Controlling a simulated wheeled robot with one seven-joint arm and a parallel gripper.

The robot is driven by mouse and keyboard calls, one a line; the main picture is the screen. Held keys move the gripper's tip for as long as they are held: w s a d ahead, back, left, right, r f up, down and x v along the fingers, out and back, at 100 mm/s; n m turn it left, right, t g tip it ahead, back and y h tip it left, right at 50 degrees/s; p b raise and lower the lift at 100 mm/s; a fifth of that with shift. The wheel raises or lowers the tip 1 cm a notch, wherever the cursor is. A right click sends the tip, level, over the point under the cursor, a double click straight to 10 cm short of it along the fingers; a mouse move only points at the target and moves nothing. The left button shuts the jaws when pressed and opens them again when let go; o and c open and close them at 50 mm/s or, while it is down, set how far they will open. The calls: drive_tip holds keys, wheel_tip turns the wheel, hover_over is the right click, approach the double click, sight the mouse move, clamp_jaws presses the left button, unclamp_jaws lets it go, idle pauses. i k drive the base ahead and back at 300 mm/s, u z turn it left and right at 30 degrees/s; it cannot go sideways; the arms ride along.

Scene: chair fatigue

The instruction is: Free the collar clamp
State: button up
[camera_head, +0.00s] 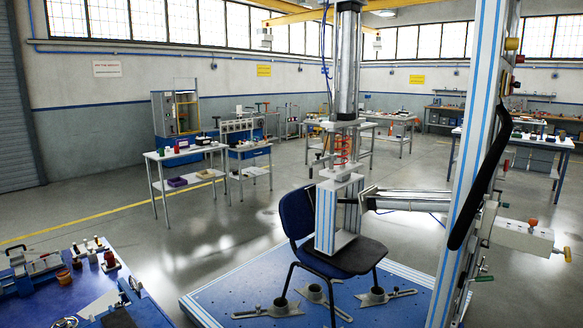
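A blue chair (297,212) with a dark seat (352,258) stands on a blue platform (212,303). A vertical cylinder (347,60) comes down over it, and a pale block (337,215) rests on or just above the seat. A blue-striped column (477,110) stands at the right. A horizontal cylinder (405,199) runs from the chair toward it. A pale housing (520,236) with an orange knob and a green-handled lever (482,267) sits at the column's right. I cannot tell which fitting is the collar clamp. My gripper is not in view.
Grey foot plates (268,309) hold the chair legs on the platform. A blue bench (75,285) with small tools and fixtures is at the lower left. A white table (185,152) stands behind it. Grey floor (200,240) between them is clear.

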sight(311, 171)
drive_tip(key=u, duration=0.5)
drive_tip(key=i, duration=0.9)
drive_tip(key=u, duration=0.6)
drive_tip(key=i, duration=0.85)
drive_tip(key=z, duration=0.1)
